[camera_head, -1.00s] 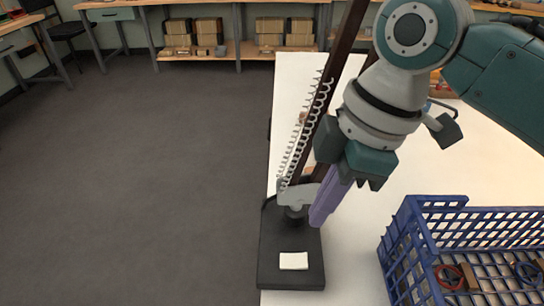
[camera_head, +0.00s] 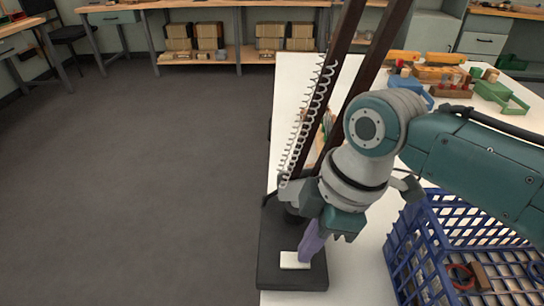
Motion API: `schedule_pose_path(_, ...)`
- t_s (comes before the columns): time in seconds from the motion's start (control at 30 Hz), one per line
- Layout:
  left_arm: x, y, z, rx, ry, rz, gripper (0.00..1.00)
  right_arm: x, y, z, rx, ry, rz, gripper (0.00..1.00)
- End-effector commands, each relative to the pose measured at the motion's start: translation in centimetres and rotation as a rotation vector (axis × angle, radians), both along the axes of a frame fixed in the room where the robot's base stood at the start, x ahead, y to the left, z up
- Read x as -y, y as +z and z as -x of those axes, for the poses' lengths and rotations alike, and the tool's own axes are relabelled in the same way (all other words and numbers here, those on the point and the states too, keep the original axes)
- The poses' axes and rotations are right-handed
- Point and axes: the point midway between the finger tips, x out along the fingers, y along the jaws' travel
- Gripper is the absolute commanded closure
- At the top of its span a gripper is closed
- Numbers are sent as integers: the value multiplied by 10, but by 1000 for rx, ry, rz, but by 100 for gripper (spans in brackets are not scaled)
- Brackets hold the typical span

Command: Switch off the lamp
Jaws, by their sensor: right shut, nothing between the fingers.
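The lamp's black base (camera_head: 275,272) sits at the left front edge of the white table. A cream rocker switch (camera_head: 291,261) is on top of the base. The lamp's dark arm (camera_head: 345,75) with a coiled spring (camera_head: 318,90) rises from the base out of the top of the picture. The lamp head is out of view. My right gripper (camera_head: 306,258) points down with its purple fingers shut and empty. Its tips are at the right end of the switch, and I cannot tell whether they touch it. My left gripper is not in view.
A blue crate (camera_head: 400,254) stands right of the base, under my right arm, with rings and small parts inside. Clamps and tools (camera_head: 440,72) lie at the table's far end. A workbench (camera_head: 225,3) with wooden boxes on its shelf stands behind. Grey floor is open at left.

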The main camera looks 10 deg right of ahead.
Motion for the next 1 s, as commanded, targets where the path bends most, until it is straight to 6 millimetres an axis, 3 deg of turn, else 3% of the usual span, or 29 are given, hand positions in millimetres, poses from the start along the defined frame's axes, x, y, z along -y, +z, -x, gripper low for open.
schedule_pose_path(0.07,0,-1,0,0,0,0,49,3,-7,1,-3,-1,1,100)
schedule_pose_path(1.0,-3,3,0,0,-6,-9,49,-12,1,-3,-1,-1,-1,100)
